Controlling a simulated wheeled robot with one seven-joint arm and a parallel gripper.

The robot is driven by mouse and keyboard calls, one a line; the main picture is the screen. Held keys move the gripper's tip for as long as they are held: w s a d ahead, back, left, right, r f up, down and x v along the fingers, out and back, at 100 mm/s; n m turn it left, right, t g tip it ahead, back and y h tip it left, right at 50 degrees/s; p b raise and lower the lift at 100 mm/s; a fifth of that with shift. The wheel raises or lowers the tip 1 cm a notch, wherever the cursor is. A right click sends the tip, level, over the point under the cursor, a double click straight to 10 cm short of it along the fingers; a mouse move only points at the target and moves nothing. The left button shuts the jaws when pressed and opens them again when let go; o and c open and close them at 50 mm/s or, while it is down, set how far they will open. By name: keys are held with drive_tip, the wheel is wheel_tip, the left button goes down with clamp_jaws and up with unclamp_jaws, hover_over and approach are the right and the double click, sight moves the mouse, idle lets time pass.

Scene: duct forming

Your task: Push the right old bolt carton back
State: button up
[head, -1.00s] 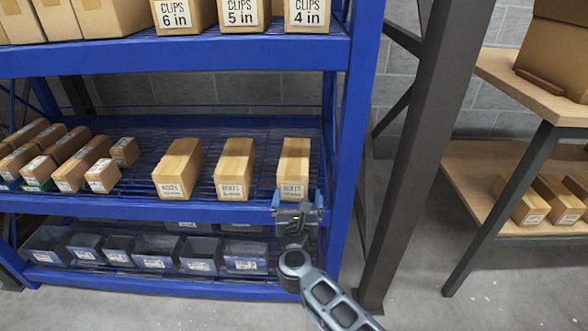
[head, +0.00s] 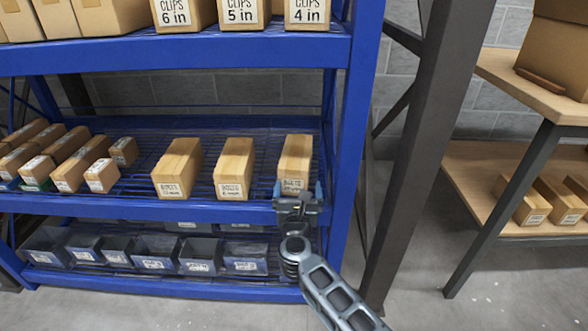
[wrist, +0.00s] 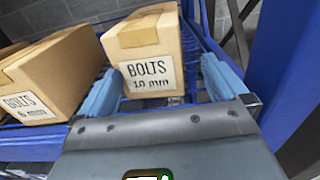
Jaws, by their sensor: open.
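The right bolt carton (head: 295,157) is a tan box with a white label, standing on the blue middle shelf beside the right upright. In the wrist view its label reads BOLTS 10 mm, and the carton (wrist: 150,45) stands slightly askew. My gripper (head: 298,190) is open at its front, with one blue finger towards each side of the carton's front face. Whether gripper and carton touch cannot be told. The lower front of the carton is partly hidden by my gripper in the head view.
Two similar cartons stand to the left, the nearer one (head: 234,168) labelled BOLTS 6 mm in the wrist view (wrist: 45,75). The blue upright (head: 352,130) is close on the right. Grey bins (head: 198,255) sit below. Bare shelf lies behind the cartons.

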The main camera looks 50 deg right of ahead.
drive_tip(key=shift+s+a, duration=0.1)
drive_tip(key=shift+s+a, duration=0.2)
drive_tip(key=shift+a, duration=0.1)
drive_tip(key=shift+s+d, duration=0.1)
drive_tip(key=shift+s, duration=0.05)
drive_tip(key=shift+s+d, duration=0.3)
drive_tip(key=shift+s, duration=0.1)
drive_tip(key=shift+w+d, duration=0.1)
drive_tip(key=shift+d, duration=0.05)
